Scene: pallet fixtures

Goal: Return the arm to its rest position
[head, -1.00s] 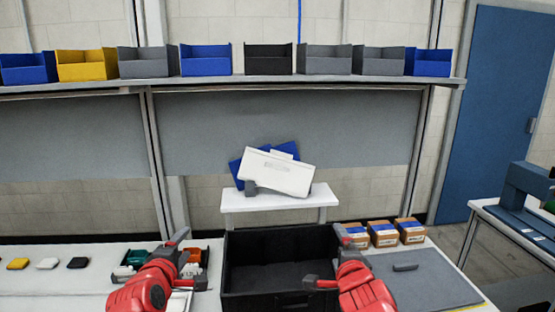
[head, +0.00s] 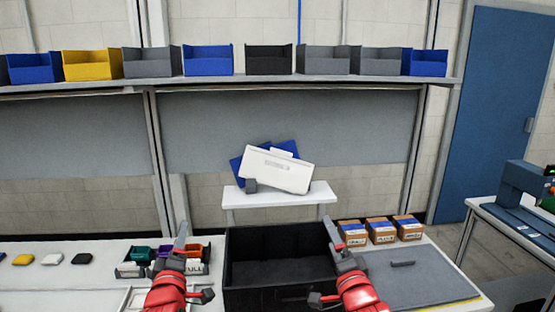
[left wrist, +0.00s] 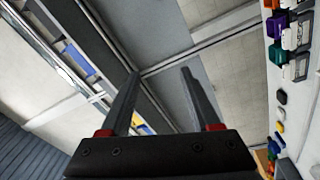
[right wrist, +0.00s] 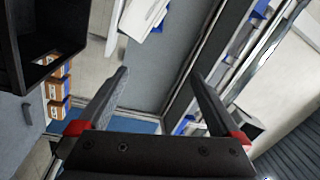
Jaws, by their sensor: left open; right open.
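My left gripper (head: 186,264) is in the lower left of the head view, in front of the organizer tray. It is open and empty; its two fingers (left wrist: 165,100) stand apart in the left wrist view with nothing between them. My right gripper (head: 325,262) is by the right side of the black bin. It is open and empty; its fingers (right wrist: 157,102) are spread apart in the right wrist view. The black bin (head: 265,298) stands on the table between the two grippers and looks empty.
An organizer tray (head: 130,272) with coloured parts stands at left, beside small pucks (head: 52,259). Several cardboard boxes (head: 381,231) and a grey mat (head: 415,280) are at right. A white stand (head: 275,198) holds a tilted white panel (head: 278,170). Bins (head: 207,60) line the shelf.

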